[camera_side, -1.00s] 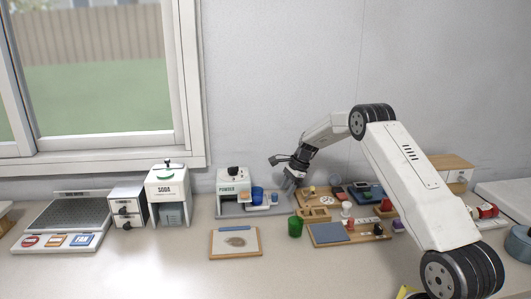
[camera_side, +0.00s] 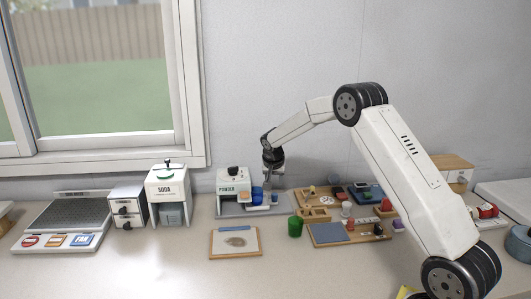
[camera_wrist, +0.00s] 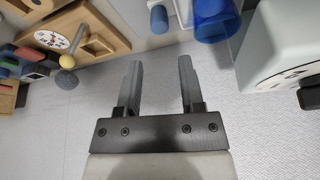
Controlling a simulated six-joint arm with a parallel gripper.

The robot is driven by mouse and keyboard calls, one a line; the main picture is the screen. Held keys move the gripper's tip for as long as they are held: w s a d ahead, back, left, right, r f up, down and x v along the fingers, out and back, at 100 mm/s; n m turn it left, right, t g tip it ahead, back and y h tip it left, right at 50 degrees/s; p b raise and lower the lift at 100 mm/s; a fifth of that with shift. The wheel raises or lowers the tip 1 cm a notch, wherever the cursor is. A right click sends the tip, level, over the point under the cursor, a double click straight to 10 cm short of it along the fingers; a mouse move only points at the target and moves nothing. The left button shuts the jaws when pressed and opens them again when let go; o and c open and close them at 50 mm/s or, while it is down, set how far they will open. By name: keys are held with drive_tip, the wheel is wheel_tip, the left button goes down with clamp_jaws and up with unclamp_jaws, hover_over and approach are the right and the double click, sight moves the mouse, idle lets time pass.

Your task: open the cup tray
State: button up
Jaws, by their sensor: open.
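A light grey tray (camera_side: 262,207) sits at the right side of the white POWDER dispenser (camera_side: 229,185). A blue cup (camera_side: 257,193) stands on it, with a small blue piece to its right. In the wrist view the blue cup (camera_wrist: 213,18) is at the top edge, and a small blue peg (camera_wrist: 159,18) is left of it. My gripper (camera_side: 267,183) points down close behind the cup and tray. In the wrist view my gripper (camera_wrist: 159,75) is open, with nothing between its fingers. Most of the tray is outside the wrist view.
A wooden board (camera_side: 317,200) with small parts lies to the right of the tray. A green cup (camera_side: 295,227) stands in front of it. A clipboard (camera_side: 235,242) lies on the counter before the dispenser. The SODA dispenser (camera_side: 168,195) stands to the left.

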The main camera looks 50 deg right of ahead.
sight(275, 194)
drive_tip(key=shift+f, duration=0.1)
drive_tip(key=shift+x, duration=3.8)
clamp_jaws()
